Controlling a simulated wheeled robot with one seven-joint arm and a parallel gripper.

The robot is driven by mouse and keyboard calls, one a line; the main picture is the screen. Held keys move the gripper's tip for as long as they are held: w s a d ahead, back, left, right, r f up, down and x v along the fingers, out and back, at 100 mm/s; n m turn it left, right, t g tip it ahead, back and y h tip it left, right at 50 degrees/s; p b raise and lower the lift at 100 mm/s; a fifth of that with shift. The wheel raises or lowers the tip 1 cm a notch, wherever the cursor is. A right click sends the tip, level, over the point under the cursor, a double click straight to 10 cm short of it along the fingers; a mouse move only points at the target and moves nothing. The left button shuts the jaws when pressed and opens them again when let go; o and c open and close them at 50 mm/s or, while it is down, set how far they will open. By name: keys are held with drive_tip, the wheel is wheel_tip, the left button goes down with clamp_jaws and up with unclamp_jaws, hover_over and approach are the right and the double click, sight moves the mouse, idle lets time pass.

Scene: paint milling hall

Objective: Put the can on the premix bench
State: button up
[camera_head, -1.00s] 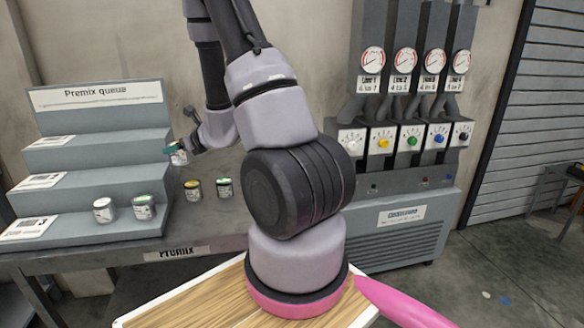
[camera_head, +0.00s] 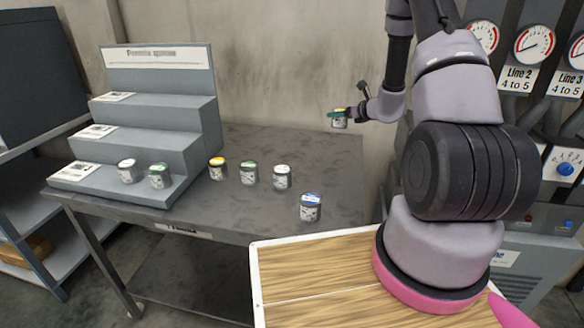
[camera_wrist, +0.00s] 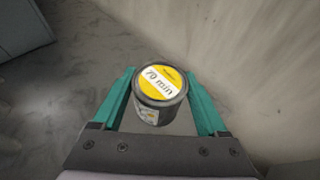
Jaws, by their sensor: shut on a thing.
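My gripper (camera_wrist: 160,105) is shut on a can (camera_wrist: 158,92) with a yellow lid marked "70 min". Its teal fingers lie on either side of the can, which also shows in the head view (camera_head: 339,121), small and upright. The can is held in the air in front of the wall, near the back right of the premix bench (camera_head: 215,212). In the wrist view the dark bench top lies below and to the left of it. Its exact height above the bench cannot be told.
On the bench stand a yellow-lidded can (camera_head: 217,169), a green-lidded can (camera_head: 249,174), a white-lidded can (camera_head: 282,178) and a blue-lidded can (camera_head: 311,208). The stepped rack (camera_head: 185,112) holds two cans on its lowest step. Gauges (camera_head: 534,45) are at right.

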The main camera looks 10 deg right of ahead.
sight(342, 126)
drive_tip(key=f, duration=0.3)
drive_tip(key=d+f, duration=0.1)
drive_tip(key=f, duration=0.1)
drive_tip(key=shift+w+d+f, duration=0.1)
drive_tip(key=shift+w+f, duration=0.2)
drive_tip(key=shift+w, duration=0.05)
drive_tip(key=shift+f, duration=2.55)
drive_tip(key=shift+f, duration=0.15)
drive_tip(key=o, duration=1.5)
